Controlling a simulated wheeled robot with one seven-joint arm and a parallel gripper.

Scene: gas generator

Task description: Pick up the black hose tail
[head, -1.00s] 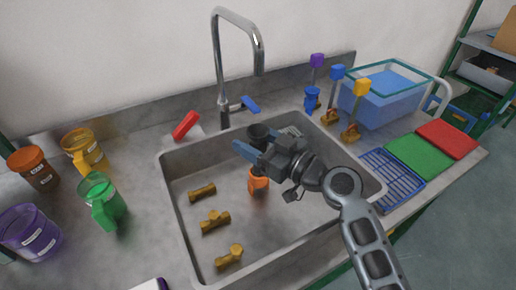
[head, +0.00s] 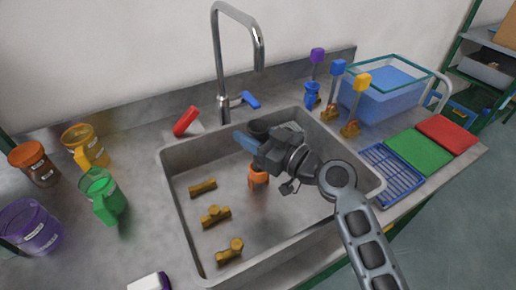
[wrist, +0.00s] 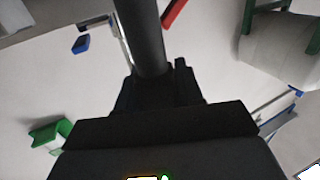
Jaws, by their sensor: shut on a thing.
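The black hose tail (head: 261,126) shows as a dark round piece at the far side of the sink, partly hidden behind my gripper. My gripper (head: 246,142), with blue fingertips, is over the sink and shut on it. In the wrist view a dark cylinder (wrist: 141,38), which looks like the hose tail, stands out from between the jaws. An orange fitting (head: 258,177) sits just below the gripper in the sink. Whether it touches the hose tail is hidden.
The sink (head: 185,240) holds several brass fittings (head: 215,216) at its left. A tall faucet (head: 216,60) with a blue lever (head: 250,100) rises behind. Coloured jugs (head: 102,196) stand on the left. A blue basin (head: 385,100) and blue rack (head: 390,175) are on the right.

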